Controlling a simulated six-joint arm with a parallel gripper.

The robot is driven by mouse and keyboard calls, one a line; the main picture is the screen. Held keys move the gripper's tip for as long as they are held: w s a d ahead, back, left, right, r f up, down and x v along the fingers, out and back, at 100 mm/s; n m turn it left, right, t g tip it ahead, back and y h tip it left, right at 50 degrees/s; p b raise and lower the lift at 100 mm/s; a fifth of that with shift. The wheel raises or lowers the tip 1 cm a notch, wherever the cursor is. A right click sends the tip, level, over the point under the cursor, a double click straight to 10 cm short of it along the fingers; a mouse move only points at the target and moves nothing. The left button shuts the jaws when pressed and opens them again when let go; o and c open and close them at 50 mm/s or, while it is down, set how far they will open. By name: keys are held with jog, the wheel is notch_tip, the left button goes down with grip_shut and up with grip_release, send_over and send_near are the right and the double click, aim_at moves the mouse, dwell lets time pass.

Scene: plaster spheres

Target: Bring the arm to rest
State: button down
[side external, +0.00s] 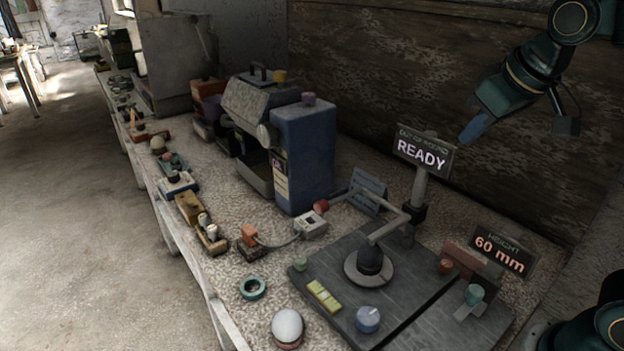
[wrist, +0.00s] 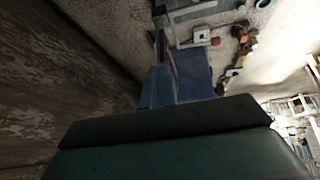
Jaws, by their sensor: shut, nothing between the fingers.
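My gripper (side external: 474,127) is raised high at the upper right in the side external view, in front of the dark wooden wall. Its blue fingers are shut and empty, tilted down to the left, well clear of everything on the bench. In the wrist view the blue fingers (wrist: 159,88) show close together beyond the dark green housing. A white sphere (side external: 288,325) sits in a reddish holder at the bench's front. A grey plate (side external: 330,275) carries a dark round post on a pale disc (side external: 369,268).
A sign post reading READY (side external: 422,151) stands below and left of my gripper. A display reading 60 mm (side external: 500,254) is at the right. A blue machine (side external: 303,155) stands mid-bench. Several small items line the left edge. The air around my gripper is free.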

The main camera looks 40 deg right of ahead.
jog(key=shift+n+y, duration=0.4)
jog(key=shift+y, duration=0.4)
jog(key=s+f, duration=0.1)
jog(key=s, duration=0.2)
jog(key=s+a+f, duration=0.1)
jog(key=s+f, duration=0.1)
jog(key=s, duration=0.2)
jog(key=s+a+f, duration=0.1)
jog(key=s+f, duration=0.1)
jog(key=s, duration=0.2)
jog(key=shift+f, duration=0.1)
